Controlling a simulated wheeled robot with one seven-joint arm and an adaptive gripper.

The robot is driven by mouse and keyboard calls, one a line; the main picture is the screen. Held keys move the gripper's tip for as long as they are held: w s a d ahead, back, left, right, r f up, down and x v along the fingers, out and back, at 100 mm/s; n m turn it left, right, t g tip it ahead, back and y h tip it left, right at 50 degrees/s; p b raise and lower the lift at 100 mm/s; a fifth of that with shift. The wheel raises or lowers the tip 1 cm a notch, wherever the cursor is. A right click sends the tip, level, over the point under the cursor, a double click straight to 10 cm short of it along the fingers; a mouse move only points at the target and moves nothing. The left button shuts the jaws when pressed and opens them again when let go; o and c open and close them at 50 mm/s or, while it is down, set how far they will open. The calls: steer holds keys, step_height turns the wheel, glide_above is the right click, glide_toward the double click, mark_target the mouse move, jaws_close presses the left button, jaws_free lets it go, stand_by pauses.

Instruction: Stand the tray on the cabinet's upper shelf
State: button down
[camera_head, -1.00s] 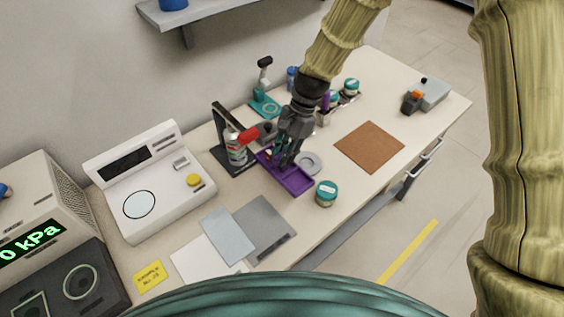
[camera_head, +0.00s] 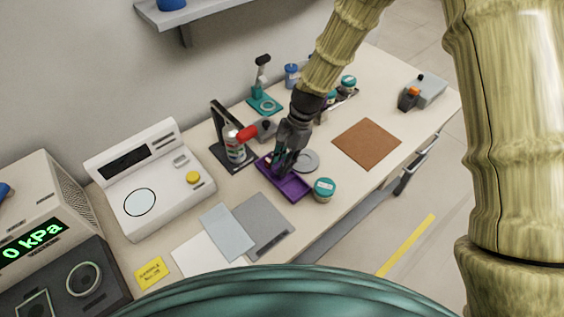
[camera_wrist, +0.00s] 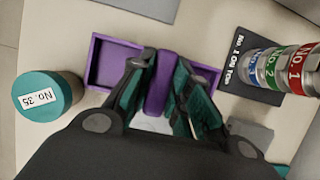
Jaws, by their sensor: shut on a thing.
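In the wrist view, the fingers (camera_wrist: 160,95) are shut on the tray's raised purple middle bar. Open compartments of the tray (camera_wrist: 91,75) show on both sides of the bar. The fingers hide part of the tray. I cannot tell whether its underside touches the bench. The cabinet cannot be made out in these views.
The teal-lidded jar (camera_head: 324,189) stands close to the tray's right end. A black stand with stacked cans (camera_head: 235,150) is on its left, a grey disc (camera_head: 307,160) behind. A brown mat (camera_head: 367,143) lies right. A wall shelf (camera_head: 190,12) is at upper left.

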steer(key=c, duration=1.3)
jaws_free()
